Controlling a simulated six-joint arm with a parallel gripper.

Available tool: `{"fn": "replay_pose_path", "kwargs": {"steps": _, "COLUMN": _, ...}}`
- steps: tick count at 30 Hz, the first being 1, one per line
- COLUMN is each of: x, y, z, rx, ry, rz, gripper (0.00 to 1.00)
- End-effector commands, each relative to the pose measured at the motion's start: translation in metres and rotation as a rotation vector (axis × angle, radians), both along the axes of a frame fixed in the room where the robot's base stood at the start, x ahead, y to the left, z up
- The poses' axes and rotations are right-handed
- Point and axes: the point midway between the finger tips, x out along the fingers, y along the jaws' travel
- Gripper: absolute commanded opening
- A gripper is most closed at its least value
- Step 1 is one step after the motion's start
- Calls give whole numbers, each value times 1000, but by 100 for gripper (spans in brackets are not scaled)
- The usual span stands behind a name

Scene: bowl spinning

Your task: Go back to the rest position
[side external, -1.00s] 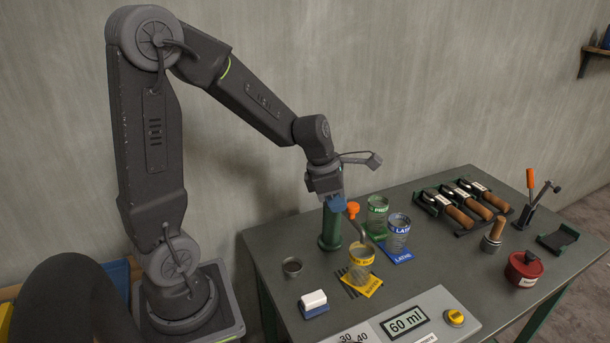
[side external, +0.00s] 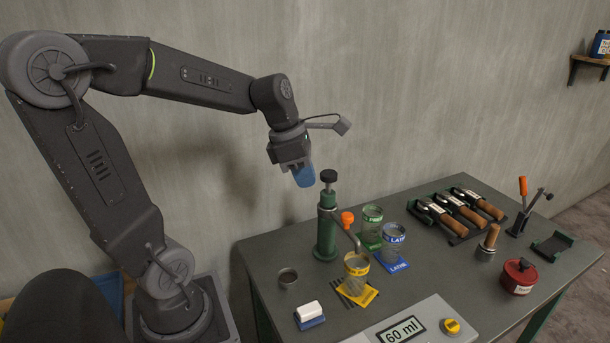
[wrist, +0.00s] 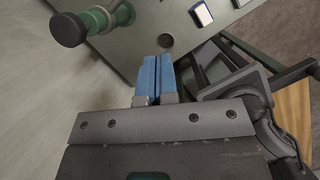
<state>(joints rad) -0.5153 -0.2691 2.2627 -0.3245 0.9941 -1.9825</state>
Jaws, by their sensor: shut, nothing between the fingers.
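My gripper (side external: 304,176) is raised in the air to the upper left of the green dispenser (side external: 326,230), apart from it. Its blue fingers are shut with nothing between them, and they show side by side in the wrist view (wrist: 157,75). The green dispenser has a black knob on top and an orange-tipped lever at its side; it also shows at the upper left in the wrist view (wrist: 104,16).

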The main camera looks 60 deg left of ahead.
Motion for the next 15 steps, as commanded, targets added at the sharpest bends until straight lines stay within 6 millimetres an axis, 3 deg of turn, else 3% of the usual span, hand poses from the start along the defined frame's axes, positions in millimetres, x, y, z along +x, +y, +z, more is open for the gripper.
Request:
{"fn": "replay_pose_path", "kwargs": {"steps": 5, "x": -1, "y": -3, "z": 0, "rx": 13, "ry": -7, "rz": -33, "gripper": 0}}
{"fn": "replay_pose_path", "kwargs": {"steps": 8, "x": -5, "y": -12, "z": 2, "rx": 66, "ry": -30, "rz": -170, "gripper": 0}}
{"fn": "replay_pose_path", "kwargs": {"steps": 15, "x": -29, "y": -52, "z": 9, "rx": 357, "ry": -143, "rz": -891, "gripper": 0}}
